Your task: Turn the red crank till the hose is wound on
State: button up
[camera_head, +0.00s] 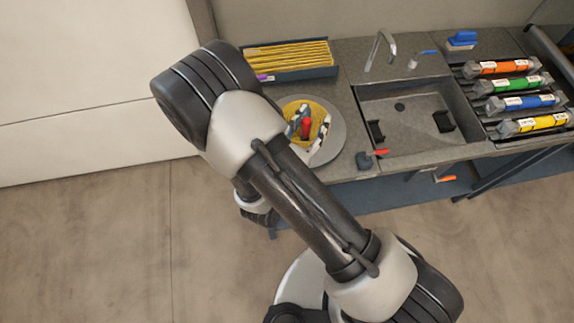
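A small red-handled part (374,153) with a dark knob sits at the front edge of the grey counter, just left of the sink.
Orange, green, blue and yellow cylinders (502,67) lie at right. An orange handle (446,179) sticks out below the counter. Floor at left is clear.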

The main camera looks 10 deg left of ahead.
jog(key=v, duration=1.4)
jog(key=shift+p, duration=0.35)
jog(key=shift+c, duration=0.3)
